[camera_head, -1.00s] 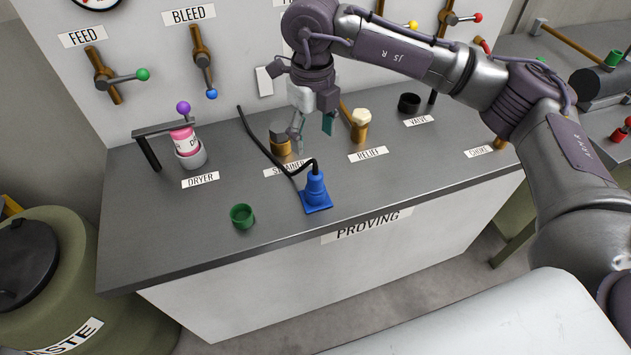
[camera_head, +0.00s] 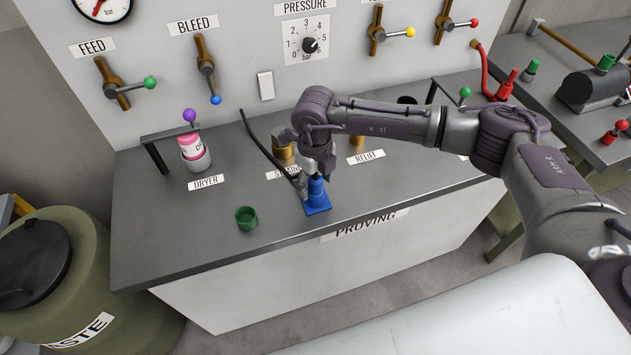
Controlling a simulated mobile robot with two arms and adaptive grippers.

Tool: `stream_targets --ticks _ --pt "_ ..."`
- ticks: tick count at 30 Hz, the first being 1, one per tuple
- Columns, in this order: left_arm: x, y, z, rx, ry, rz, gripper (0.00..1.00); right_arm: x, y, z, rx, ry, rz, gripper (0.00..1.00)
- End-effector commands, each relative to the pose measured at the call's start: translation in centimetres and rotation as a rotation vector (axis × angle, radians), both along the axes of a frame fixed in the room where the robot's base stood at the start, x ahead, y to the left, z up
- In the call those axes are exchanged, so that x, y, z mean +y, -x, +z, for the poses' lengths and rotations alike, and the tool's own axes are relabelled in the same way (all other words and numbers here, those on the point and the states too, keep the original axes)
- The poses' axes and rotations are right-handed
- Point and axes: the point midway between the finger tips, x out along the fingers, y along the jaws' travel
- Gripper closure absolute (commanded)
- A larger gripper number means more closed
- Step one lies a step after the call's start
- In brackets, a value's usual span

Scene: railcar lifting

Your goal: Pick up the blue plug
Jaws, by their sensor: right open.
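The blue plug (camera_head: 317,197) stands upright on its square blue base on the grey bench, near the front edge. A black cable runs from its top back to the panel. My right gripper (camera_head: 314,178) points down at the top of the plug, with its fingers around or just beside the plug's upper part. It is open; the wrist hides part of the fingers and the cable end, so I cannot tell whether they touch. My left gripper is not in view.
A green cup (camera_head: 246,218) stands left of the plug. The dryer holder (camera_head: 196,161) with a pink canister is farther left. Brass fittings (camera_head: 283,150) stand behind my gripper. The front left of the bench top is clear.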

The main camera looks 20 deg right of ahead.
Motion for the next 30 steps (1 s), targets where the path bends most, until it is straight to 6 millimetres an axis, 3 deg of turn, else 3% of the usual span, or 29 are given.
stream_targets --ticks 7,18,30 --pt "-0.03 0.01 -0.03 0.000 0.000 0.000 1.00 0.00 -0.03 -0.14 -0.001 0.000 0.000 0.38" --pt "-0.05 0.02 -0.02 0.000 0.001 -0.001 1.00 -0.01 -0.05 -0.09 -0.001 0.000 -0.001 0.99" --pt "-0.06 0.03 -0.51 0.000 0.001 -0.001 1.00 0.00 -0.14 0.51 -0.004 -0.002 -0.001 1.00"
